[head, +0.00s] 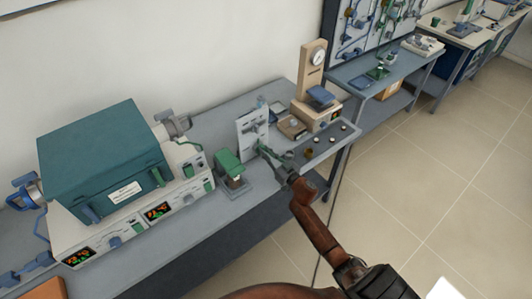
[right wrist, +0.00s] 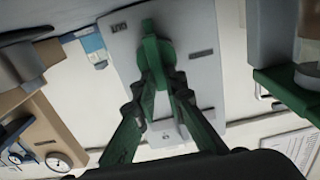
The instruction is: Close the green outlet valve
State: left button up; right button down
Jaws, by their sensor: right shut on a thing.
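The white valve panel (head: 245,130) stands upright on the bench in the head view. In the right wrist view the panel (right wrist: 200,30) fills the middle and carries an upside-down "OUT" label. The green outlet valve (right wrist: 148,27) is on this panel, its handle partly hidden between the fingertips. My right gripper (right wrist: 157,60) has green fingers that converge on the handle and are shut on it. In the head view my right gripper (head: 265,152) reaches the panel's front from the lower right. My left gripper is not in view.
A green-topped device (head: 229,162) stands close left of the panel. A large teal furnace (head: 105,155) is farther left. A beige gauge stand (head: 313,70) and small dishes are to the right. The floor (head: 400,200) right of the bench is clear.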

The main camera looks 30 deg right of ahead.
jog(key=shift+n, duration=0.3)
jog(key=n, duration=0.3)
jog(key=shift+a+f+n, duration=0.15)
jog(key=shift+a+n, duration=0.1)
jog(key=shift+n, duration=0.05)
jog(key=n, duration=0.2)
jog(key=n+b, duration=0.1)
jog(key=shift+a+f+n, duration=0.2)
jog(key=shift+a+n, duration=0.05)
jog(key=shift+n, duration=0.15)
jog(key=n, duration=0.2)
jog(key=n+b, duration=0.1)
jog(key=n, duration=0.1)
jog(key=shift+s+a+f+b, duration=0.1)
jog(key=shift+a+f+b, duration=0.1)
jog(key=shift+f+b, duration=0.15)
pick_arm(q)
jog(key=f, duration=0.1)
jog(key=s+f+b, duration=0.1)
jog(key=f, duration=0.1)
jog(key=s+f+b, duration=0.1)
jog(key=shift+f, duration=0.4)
pick_arm(e)
jog(key=n, duration=0.5)
jog(key=shift+f+n, duration=0.25)
jog(key=shift+n, duration=0.15)
jog(key=c, duration=2)
grip_release()
jog(key=shift+a, duration=0.1)
